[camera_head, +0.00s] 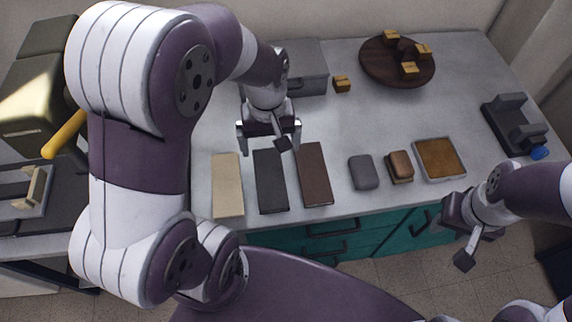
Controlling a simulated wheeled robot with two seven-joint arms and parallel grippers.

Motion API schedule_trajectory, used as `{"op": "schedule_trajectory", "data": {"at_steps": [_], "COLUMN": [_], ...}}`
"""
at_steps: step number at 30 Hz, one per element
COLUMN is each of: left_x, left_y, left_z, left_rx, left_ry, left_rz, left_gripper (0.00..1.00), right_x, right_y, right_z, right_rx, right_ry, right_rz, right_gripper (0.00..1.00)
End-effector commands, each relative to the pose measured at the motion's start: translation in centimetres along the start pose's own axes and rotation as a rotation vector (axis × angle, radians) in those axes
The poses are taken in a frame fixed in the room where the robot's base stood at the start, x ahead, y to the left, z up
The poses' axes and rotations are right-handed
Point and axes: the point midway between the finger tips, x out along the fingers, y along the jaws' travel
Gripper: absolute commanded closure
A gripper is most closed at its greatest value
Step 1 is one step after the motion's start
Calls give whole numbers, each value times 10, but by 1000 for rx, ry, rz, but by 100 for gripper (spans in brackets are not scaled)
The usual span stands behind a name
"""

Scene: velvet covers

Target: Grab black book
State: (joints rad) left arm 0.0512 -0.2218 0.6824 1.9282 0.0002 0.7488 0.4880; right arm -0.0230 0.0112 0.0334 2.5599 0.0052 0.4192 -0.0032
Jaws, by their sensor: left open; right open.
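The black book (271,184) lies flat on the grey counter, between a cream book (227,186) on its left and a brown book (314,175) on its right. My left gripper (267,141) is open above the far end of the black book, with its fingers spread to either side. I cannot tell how high it is above the book. My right gripper (464,240) is open and empty in front of the counter's front edge, at the lower right.
On the grey counter (340,120) are a grey block (362,172), a brown block (400,167) and a tray (439,158) to the right. A round wooden board (375,66) with several small yellow blocks stands at the back. A grey box (308,70) stands behind my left gripper.

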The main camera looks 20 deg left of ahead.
Motion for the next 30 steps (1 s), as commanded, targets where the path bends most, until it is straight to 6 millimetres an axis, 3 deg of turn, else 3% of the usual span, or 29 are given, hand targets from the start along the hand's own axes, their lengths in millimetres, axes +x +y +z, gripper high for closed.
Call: {"op": "schedule_trajectory", "data": {"at_steps": [6,11,18,27,30], "left_x": [50,70,112,120,120], "left_y": [-1,-1,-4,-4,-4], "left_z": [0,0,-1,-1,-1], "left_rx": [-14,-12,-12,-11,-11], "left_ry": [-8,-6,-6,-3,-3], "left_rz": [-4,-3,-3,-2,-2], "left_gripper": [0,0,0,0,33], "right_x": [4,4,6,6,6], "right_y": [0,0,0,0,0], "right_z": [1,1,1,1,1], "right_rx": [0,0,0,0,0], "right_ry": [0,0,0,0,0], "right_rz": [0,0,0,0,0], "right_gripper": [57,57,57,57,57]}}
